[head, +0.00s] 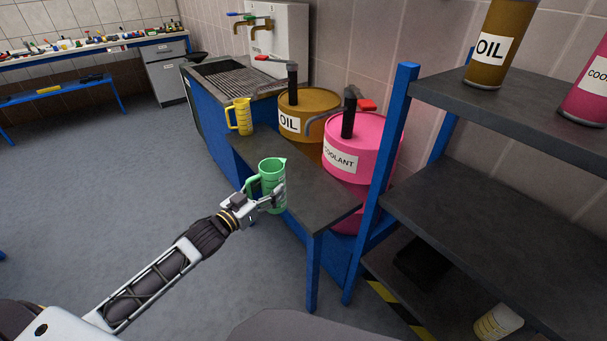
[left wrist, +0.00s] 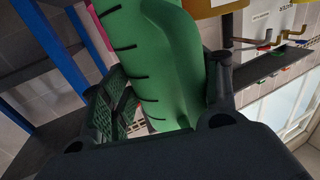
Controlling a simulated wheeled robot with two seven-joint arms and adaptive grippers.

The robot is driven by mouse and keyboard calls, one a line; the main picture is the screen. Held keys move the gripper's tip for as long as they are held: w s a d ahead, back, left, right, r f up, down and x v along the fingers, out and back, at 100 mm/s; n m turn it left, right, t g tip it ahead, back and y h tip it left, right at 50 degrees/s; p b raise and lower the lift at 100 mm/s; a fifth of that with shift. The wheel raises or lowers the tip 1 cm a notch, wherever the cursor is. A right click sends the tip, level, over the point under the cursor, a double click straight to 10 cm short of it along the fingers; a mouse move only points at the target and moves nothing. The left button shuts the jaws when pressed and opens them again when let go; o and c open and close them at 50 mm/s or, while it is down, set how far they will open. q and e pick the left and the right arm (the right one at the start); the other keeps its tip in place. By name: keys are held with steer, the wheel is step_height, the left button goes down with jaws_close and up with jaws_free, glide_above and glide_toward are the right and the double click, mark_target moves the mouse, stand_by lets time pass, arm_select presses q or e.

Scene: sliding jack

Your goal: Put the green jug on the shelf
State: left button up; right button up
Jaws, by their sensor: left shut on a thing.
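The green jug (head: 270,172) is upright at the left edge of the low dark bench in the head view. I cannot tell whether its base rests on the bench. My left gripper (head: 273,197) is shut on the jug's body, with the handle on the picture's left side. In the left wrist view the jug (left wrist: 155,45) fills the space between the fingers of the gripper (left wrist: 170,95). The shelf (head: 465,205) has dark boards and blue posts at the right; its middle board is bare. My right gripper is out of view.
A yellow jug (head: 241,115) stands farther back on the bench (head: 305,203). An oil drum (head: 310,104) and a pink coolant drum (head: 372,140) stand behind it. An oil can (head: 497,45) and a coolant can (head: 592,88) occupy the top board. Open floor lies left.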

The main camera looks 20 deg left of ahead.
arm_select(q)
steer(key=shift+x, duration=1.65)
steer(key=shift+b+x, duration=0.35)
steer(key=shift+x, duration=1.25)
steer(key=b+x, duration=0.1)
steer(key=x, duration=0.9)
steer(key=shift+w, duration=0.4)
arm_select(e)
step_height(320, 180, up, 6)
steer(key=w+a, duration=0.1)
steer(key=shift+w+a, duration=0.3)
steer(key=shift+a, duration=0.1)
arm_select(q)
steer(key=shift+d+f, duration=0.1)
steer(key=shift+f, duration=0.05)
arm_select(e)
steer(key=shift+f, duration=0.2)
arm_select(q)
steer(key=shift+f+b, duration=0.65)
steer(key=shift+f, duration=1)
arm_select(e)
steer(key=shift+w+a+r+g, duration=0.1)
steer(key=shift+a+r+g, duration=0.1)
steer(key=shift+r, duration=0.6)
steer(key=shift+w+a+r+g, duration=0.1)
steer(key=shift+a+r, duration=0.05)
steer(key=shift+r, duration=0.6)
